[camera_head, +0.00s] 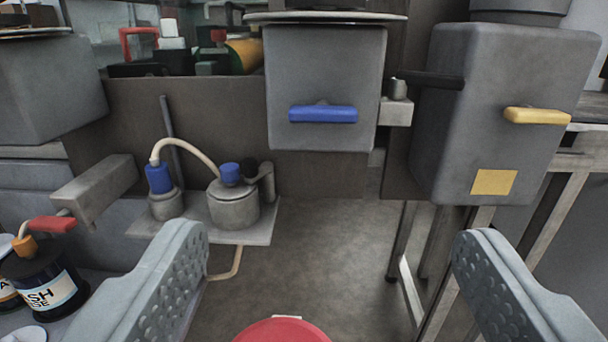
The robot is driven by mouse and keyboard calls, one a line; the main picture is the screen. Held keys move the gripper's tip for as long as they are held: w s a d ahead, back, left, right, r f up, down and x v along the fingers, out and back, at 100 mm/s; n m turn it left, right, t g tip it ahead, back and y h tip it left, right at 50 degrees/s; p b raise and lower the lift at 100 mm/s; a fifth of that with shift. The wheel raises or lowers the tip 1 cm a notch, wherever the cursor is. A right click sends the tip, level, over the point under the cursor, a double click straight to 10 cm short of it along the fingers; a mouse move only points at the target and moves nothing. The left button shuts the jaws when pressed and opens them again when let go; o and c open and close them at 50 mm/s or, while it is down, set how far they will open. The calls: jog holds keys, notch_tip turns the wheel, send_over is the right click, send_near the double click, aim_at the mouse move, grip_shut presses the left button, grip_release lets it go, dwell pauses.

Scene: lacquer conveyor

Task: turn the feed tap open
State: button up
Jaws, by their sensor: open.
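Several handles show that could be taps; I cannot tell which is the feed tap. A blue bar handle (323,114) lies level on the front of a grey box in the middle. A yellow bar handle (537,116) lies nearly level on the grey box at right. A black lever (428,80) points right from a small metal fitting (397,90) between the boxes. A red lever (52,224) sits at the lower left near a dark labelled can (42,285). My gripper (332,236) is open and empty, below and in front of the blue handle, touching nothing.
A small shelf (143,226) at left bears a metal pot (234,205) and a blue-capped bottle (160,188) joined by a hose. A red round object (282,331) shows at the bottom. Metal legs (403,240) stand at right. The floor between is clear.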

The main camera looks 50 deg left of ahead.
aim_at(323, 114)
jog(key=x, duration=1.7)
jog(key=shift+w+a+f, duration=0.1)
jog(key=shift+w+f, duration=0.05)
jog(key=shift+f, duration=0.05)
jog(key=shift+c, duration=0.3)
jog(key=c, duration=0.9)
